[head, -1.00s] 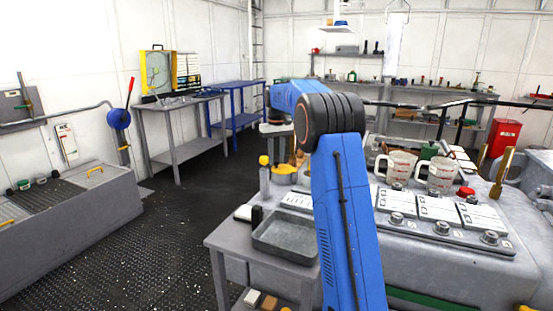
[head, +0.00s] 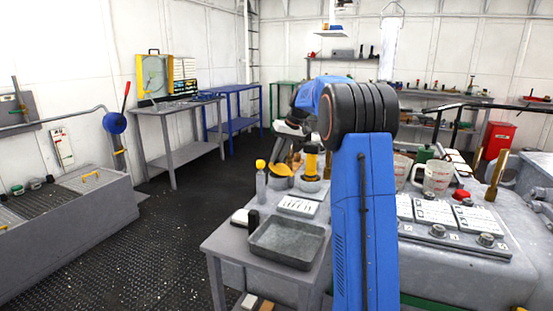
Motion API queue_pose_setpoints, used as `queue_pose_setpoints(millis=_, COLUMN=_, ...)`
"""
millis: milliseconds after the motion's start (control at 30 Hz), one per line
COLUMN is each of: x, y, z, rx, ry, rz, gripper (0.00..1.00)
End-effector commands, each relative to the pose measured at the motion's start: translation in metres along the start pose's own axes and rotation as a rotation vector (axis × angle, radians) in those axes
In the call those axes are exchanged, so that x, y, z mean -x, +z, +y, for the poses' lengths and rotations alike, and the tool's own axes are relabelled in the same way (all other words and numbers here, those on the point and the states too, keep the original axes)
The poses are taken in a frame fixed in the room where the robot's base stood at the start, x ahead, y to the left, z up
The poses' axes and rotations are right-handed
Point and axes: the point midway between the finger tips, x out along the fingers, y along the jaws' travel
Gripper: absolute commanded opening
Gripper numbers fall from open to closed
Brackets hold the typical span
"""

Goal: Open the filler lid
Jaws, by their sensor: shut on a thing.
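My gripper (head: 284,152) hangs from the blue arm above the grey machine's far left end. Its jaws are small and partly hidden by the wrist. They come down to a yellow, round, lid-like piece (head: 281,178), which looks like the filler lid, and are shut on it. This lid looks slightly tilted; its hinge and the opening under it cannot be made out. Close to its right stands a yellow, dark-banded upright fitting (head: 310,161) on a grey base, partly beside my arm.
A grey bottle with a yellow top (head: 260,178) stands left of the lid. In front is a grey tray (head: 288,257) on a small table. The dark floor at left is open.

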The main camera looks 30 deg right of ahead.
Motion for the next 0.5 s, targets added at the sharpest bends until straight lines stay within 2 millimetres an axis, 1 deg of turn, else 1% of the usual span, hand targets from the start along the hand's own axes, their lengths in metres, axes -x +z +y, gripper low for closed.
queue_pose_setpoints(millis=267, x=0.0003, y=0.0001, z=-0.0002, rx=0.0, ry=-0.001, rz=0.0, gripper=0.0)
queue_pose_setpoints(millis=300, x=0.0003, y=0.0001, z=-0.0002, rx=0.0, ry=-0.001, rz=0.0, gripper=0.27)
queue_pose_setpoints(millis=333, x=0.0002, y=0.0001, z=-0.0002, rx=0.0, ry=-0.001, rz=0.0, gripper=0.35)
queue_pose_setpoints(millis=367, x=0.0002, y=0.0001, z=-0.0002, rx=0.0, ry=-0.001, rz=0.0, gripper=0.37)
queue_pose_setpoints(millis=500, x=0.0002, y=0.0, z=-0.0002, rx=0.0, ry=-0.001, rz=0.0, gripper=0.37)
